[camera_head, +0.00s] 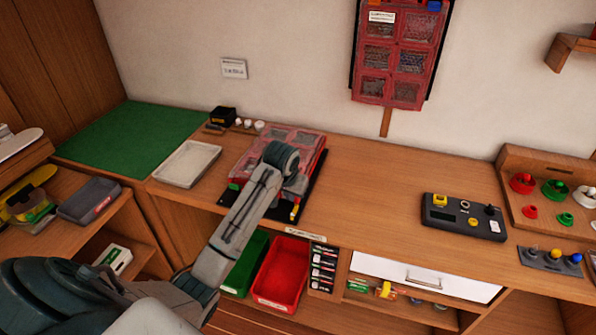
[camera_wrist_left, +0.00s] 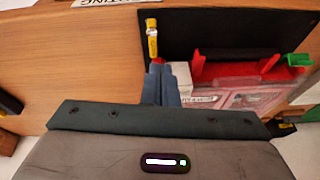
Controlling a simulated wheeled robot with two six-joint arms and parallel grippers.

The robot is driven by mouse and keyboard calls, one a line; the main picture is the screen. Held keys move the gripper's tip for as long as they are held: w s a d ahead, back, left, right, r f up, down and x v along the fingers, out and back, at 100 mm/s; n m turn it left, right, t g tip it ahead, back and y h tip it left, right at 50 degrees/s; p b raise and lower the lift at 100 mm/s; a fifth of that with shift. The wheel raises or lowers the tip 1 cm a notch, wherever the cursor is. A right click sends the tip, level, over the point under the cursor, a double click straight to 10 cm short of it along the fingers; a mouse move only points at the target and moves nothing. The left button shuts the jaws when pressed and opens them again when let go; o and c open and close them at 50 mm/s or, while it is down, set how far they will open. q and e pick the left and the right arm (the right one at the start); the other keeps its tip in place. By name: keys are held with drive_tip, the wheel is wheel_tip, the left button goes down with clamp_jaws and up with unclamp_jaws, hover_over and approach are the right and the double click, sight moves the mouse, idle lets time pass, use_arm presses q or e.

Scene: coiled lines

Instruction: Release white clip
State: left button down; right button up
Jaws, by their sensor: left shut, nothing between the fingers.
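The red case (camera_head: 247,152) with clear lids lies on a black mat (camera_head: 318,170) on the bench; it also shows in the left wrist view (camera_wrist_left: 245,98). A white block (camera_wrist_left: 181,72), perhaps the white clip, sits at the case's near corner. A red clip (camera_wrist_left: 268,64) and a raised green clip (camera_wrist_left: 299,61) are along the same edge. My left gripper (camera_wrist_left: 160,68) is shut and empty, its blue-grey fingertips beside the white block; contact is unclear. In the head view my left arm covers part of the case and hides the fingertips.
A white tray (camera_head: 187,163) is left of the case. A black control box (camera_head: 463,217) is to the right, with clear bench between. Red and green bins (camera_head: 281,274) are below.

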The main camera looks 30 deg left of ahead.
use_arm(q)
drive_tip(key=w+a+r+n, duration=0.1)
drive_tip(key=w+a+r, duration=0.4)
drive_tip(key=w+r, duration=0.2)
wheel_tip(320, 180, up, 2)
drive_tip(key=shift+w+r, duration=0.15)
drive_tip(key=shift+w, duration=0.15)
use_arm(e)
drive_tip(key=shift+s+d+r, duration=0.1)
drive_tip(key=shift+s+d, duration=0.05)
drive_tip(key=shift+d, duration=0.05)
